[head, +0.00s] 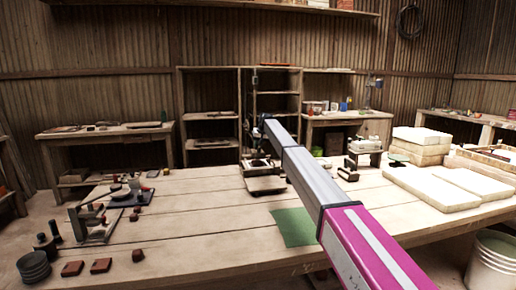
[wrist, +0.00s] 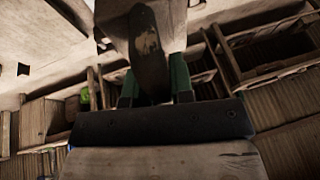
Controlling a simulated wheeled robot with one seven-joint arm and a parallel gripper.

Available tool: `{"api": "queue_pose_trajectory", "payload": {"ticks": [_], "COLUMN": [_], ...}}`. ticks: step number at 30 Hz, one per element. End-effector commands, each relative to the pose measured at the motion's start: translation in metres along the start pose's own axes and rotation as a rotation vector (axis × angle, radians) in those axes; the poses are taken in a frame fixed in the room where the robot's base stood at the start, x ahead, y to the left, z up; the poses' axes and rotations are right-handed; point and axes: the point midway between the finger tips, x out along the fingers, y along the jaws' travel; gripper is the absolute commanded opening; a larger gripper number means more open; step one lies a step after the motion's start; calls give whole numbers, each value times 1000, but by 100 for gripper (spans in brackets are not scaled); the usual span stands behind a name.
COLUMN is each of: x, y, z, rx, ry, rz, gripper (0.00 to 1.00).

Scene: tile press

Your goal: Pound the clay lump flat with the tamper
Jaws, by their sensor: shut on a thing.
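In the wrist view, my gripper (wrist: 154,84) has its green fingers closed on a dark, worn handle (wrist: 150,45), which I take to be the tamper's. A pale wooden block (wrist: 172,15) shows at the handle's far end. In the head view, my gripper is small and dark at the end of my arm, above the back middle of the table. Below it is a wooden board (head: 266,184) with a dark frame or block on it. I cannot make out the clay lump clearly; it may be in that dark area.
The plank table (head: 180,222) has a green mat (head: 295,227) at front centre. A lever tool (head: 92,217) and several dark blocks stand at left. Pale slabs (head: 432,186) lie at right. A bucket (head: 492,262) stands by the right edge. The table's left-centre is clear.

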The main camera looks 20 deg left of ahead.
Motion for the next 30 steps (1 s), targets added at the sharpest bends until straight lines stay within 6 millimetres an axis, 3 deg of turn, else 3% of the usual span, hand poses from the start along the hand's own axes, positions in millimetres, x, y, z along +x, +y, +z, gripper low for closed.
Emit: {"api": "queue_pose_trajectory", "payload": {"ticks": [3, 6, 30], "x": [-21, -27, -29], "y": [-4, -6, 2], "z": [-10, -11, -4], "rx": [0, 0, 0], "ry": [2, 0, 1], "rz": [0, 0, 0], "gripper": [0, 0, 0]}}
